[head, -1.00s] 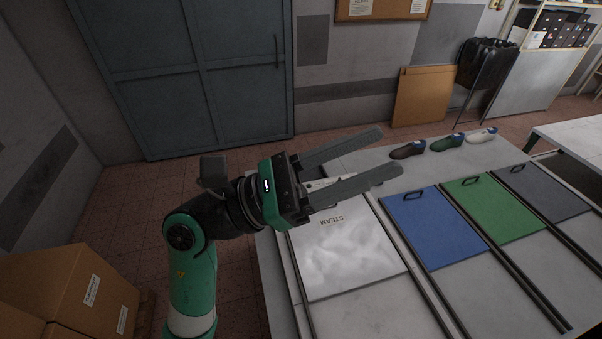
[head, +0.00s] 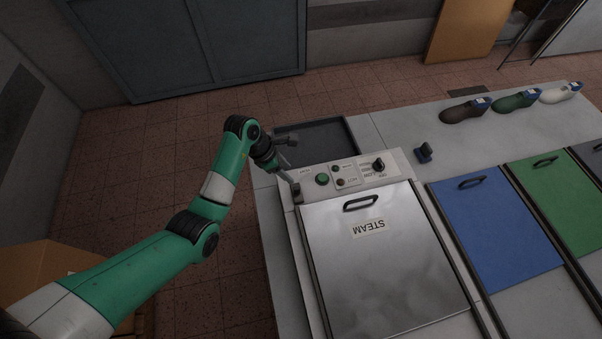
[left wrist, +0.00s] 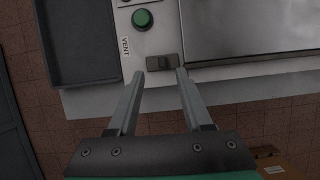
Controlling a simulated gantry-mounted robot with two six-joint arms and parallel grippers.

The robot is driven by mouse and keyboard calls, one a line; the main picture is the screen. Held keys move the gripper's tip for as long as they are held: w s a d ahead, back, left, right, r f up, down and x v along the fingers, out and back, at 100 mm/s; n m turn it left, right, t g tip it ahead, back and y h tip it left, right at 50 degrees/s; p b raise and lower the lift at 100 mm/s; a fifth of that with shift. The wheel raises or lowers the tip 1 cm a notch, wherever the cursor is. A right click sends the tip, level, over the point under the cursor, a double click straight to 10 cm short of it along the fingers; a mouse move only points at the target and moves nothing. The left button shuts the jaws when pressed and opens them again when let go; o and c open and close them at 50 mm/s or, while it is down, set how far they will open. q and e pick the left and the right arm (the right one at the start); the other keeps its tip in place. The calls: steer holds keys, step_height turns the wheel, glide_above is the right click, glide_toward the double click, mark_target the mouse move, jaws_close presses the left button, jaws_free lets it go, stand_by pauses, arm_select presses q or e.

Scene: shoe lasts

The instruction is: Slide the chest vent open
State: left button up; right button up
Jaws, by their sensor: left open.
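The steam chest (head: 385,265) has a silver lid with a black handle and a STEAM label. Its vent slider (left wrist: 162,63) is a small dark block beside a VENT label in the left wrist view. It also shows at the panel's left end in the head view (head: 297,191). My left gripper (left wrist: 167,73) is open, its fingertips at the near edge of the slider, one toward each side of it. Whether they touch it I cannot tell. In the head view my left gripper (head: 288,177) reaches down to the slider. My right gripper is not in view.
The control panel has a green button (head: 321,179) and a black knob (head: 378,164). A dark tray (head: 320,140) lies behind it. Blue (head: 490,225) and green (head: 548,205) lids are to the right. Several shoes stand at the back right.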

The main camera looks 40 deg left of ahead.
mark_target(297, 188)
arm_select(q)
steer(key=b+x, duration=0.1)
steer(key=x, duration=0.3)
steer(key=s+b+x, duration=0.1)
steer(key=b+x, duration=0.1)
steer(key=x, duration=0.2)
steer(key=a+b+x, duration=0.1)
steer(key=b+x, duration=0.1)
steer(key=x, duration=0.3)
steer(key=shift+s+f, duration=0.3)
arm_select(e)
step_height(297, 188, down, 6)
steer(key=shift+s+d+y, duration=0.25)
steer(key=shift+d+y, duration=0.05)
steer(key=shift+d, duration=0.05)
arm_select(q)
jaws_close()
